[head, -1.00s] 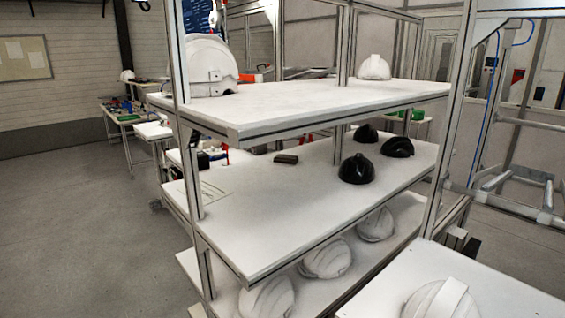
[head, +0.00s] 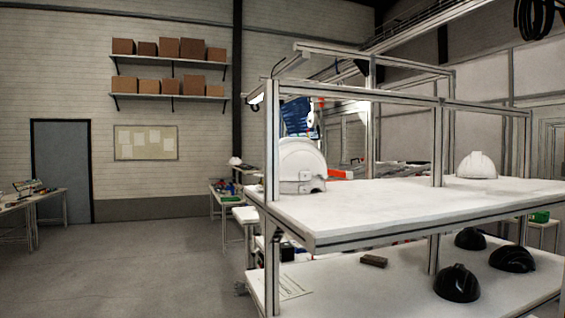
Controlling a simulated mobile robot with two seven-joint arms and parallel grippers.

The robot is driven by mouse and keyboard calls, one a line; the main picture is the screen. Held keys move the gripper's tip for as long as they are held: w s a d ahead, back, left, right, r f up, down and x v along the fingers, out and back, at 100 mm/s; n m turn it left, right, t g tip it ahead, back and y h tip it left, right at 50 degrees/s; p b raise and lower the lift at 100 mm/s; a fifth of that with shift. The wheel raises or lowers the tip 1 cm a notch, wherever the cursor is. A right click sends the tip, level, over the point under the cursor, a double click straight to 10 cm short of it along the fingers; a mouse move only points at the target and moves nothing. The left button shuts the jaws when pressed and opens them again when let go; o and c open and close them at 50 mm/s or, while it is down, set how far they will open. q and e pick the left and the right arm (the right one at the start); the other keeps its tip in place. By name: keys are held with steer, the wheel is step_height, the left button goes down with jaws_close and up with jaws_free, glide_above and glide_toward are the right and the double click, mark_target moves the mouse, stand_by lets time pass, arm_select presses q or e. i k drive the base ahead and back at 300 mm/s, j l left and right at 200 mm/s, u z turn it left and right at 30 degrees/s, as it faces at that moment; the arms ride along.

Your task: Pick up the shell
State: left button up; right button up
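Several helmet shells are on a metal-framed shelf rack. A white shell (head: 477,165) sits on the top shelf (head: 400,207) toward the right. Black shells rest on the shelf below: one at the front (head: 457,284), one at the right (head: 512,259) and one behind (head: 470,239). A large white rounded piece (head: 301,165) stands at the left end of the top shelf; I cannot tell if it is a shell. Neither of my grippers shows in the head view.
A small dark block (head: 373,261) lies on the lower shelf. Rack posts (head: 271,150) stand at the shelf corners. Side tables (head: 37,208) stand by the left wall near a grey door (head: 62,170). The floor (head: 160,265) left of the rack is clear.

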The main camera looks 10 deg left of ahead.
mark_target(300, 158)
steer(key=l+u, duration=0.3)
steer(key=l, duration=0.15)
steer(key=k+l+u, duration=0.3)
steer(key=k+l, duration=0.1)
steer(key=k, duration=0.2)
steer(key=u, duration=0.75)
steer(key=i+u, duration=0.1)
steer(key=i, duration=5.05)
